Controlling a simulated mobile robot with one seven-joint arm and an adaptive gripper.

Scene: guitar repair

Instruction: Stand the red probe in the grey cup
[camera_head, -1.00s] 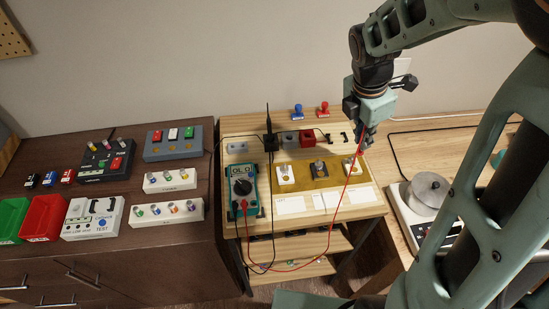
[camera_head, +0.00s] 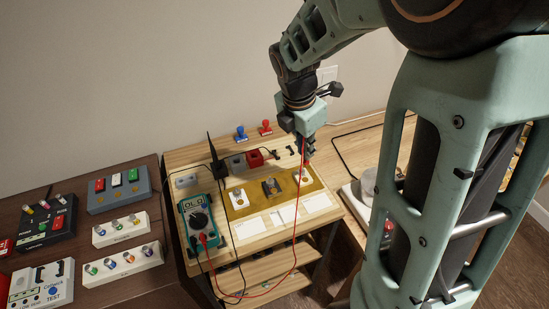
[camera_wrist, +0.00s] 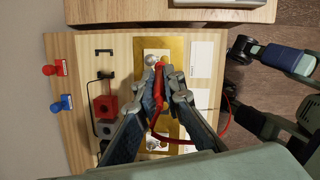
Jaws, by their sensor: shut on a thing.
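My gripper (camera_head: 308,152) is shut on the red probe (camera_wrist: 158,88), over the right part of the brass-coloured board. In the wrist view the probe lies between the fingers (camera_wrist: 164,86), with its red lead looping off to the right. In the head view the fingers mostly hide the probe, and its lead (camera_head: 297,225) hangs down to the multimeter (camera_head: 200,220). The grey cup (camera_head: 236,163) stands at the back of the wooden bench, left of a red cup (camera_head: 256,158). It also shows in the wrist view (camera_wrist: 103,128), apart from the gripper.
A black probe (camera_head: 211,145) stands upright in a black holder left of the grey cup. Blue (camera_head: 240,133) and red (camera_head: 265,128) stamps are at the back. The brass-coloured board (camera_head: 258,207) carries switches. A small black bracket (camera_wrist: 104,52) lies near the red cup.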

